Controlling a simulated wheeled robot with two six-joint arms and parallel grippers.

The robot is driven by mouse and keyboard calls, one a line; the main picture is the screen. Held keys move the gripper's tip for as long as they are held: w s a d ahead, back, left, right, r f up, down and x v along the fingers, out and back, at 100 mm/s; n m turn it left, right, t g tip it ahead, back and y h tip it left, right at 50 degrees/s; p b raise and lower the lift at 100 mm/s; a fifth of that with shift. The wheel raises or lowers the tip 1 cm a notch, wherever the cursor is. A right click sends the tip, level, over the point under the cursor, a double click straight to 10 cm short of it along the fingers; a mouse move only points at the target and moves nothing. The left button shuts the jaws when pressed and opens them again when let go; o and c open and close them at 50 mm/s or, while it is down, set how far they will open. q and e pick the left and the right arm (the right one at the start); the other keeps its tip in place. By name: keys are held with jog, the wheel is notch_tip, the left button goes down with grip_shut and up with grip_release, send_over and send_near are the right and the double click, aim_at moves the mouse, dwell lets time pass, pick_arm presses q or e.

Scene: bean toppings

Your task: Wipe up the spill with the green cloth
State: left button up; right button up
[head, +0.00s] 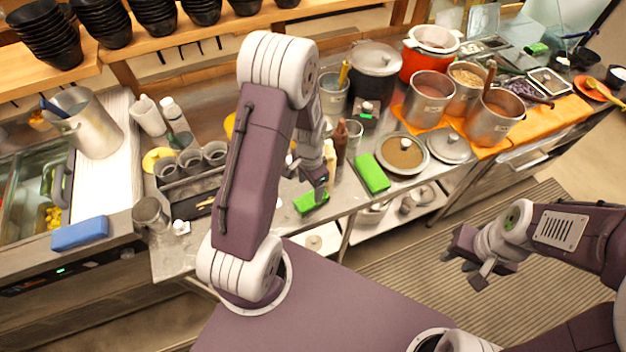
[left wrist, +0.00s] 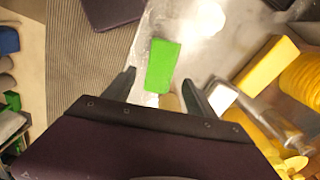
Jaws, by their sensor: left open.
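A green cloth (head: 311,202) lies folded near the front edge of the metal counter. My left gripper (head: 321,190) is just above and beside it in the head view. In the left wrist view the green cloth (left wrist: 162,65) lies ahead of and between the two open fingers (left wrist: 162,90), with nothing held. A second green cloth (head: 371,173) lies further right on the counter. My right gripper (head: 462,270) is open and empty over the floor, right of the counter. Pale shiny patches surround the cloth in the wrist view; I cannot tell spill from glare.
A brown bottle (head: 340,141) stands behind the left gripper. A caddy of cups (head: 190,178) stands left of my left arm. A blue cloth (head: 80,235) lies at far left.

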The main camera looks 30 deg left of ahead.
aim_at(311, 197)
pick_arm(q)
jog(key=f+b, duration=0.1)
jog(key=w+f+b, duration=0.1)
jog(key=f, duration=0.1)
jog(key=shift+a+f+b, duration=0.1)
jog(key=shift+f+b, duration=0.2)
jog(key=shift+b, duration=0.05)
jog(key=f+b, duration=0.3)
jog(key=shift+s+f, duration=0.15)
jog(key=shift+s, duration=0.15)
jog(key=shift+w+f, duration=0.15)
jog(key=shift+f, duration=0.1)
pick_arm(e)
notch_tip(311, 197, down, 6)
jog(key=shift+w, duration=0.45)
jog(key=shift+f, duration=0.1)
